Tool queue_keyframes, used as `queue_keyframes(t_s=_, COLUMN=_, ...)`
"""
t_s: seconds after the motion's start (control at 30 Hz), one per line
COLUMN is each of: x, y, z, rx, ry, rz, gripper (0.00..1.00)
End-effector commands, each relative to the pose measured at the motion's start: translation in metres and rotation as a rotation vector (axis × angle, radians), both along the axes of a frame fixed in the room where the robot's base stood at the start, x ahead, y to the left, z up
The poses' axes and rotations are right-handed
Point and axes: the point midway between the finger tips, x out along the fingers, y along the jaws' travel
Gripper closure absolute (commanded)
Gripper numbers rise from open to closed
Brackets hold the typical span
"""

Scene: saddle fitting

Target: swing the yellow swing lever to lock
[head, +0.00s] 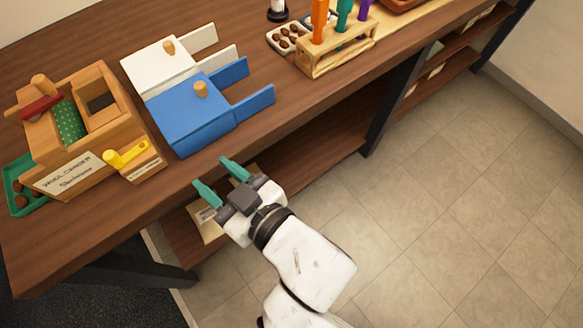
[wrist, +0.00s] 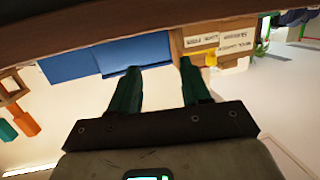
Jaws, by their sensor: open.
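The yellow swing lever (head: 127,155) sits on the front of a wooden box labelled as a wool carder (head: 75,176), at the left end of the bench. Its arm points to the right and slightly up in the head view. My gripper (head: 220,176) is open and empty, with two teal fingers, in front of the bench edge and to the right of the lever. They are apart. In the wrist view my gripper's fingers (wrist: 160,85) point at the bench front, and a small bit of yellow (wrist: 211,58) shows partly hidden beyond the right finger.
A blue box (head: 195,112) and a white box (head: 160,66) with wooden knobs stand right of the carder. A wooden rack (head: 335,55) with coloured-handled tools stands farther right. The bench's front edge (head: 150,212) lies between my gripper and the boxes. The floor is clear.

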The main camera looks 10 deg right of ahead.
Motion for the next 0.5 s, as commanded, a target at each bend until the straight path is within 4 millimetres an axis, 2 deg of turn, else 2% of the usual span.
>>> queue_keyframes(t_s=0.5, x=0.027, y=-0.08, z=-0.041, rx=-0.153, ry=0.172, rz=-0.181, gripper=0.53)
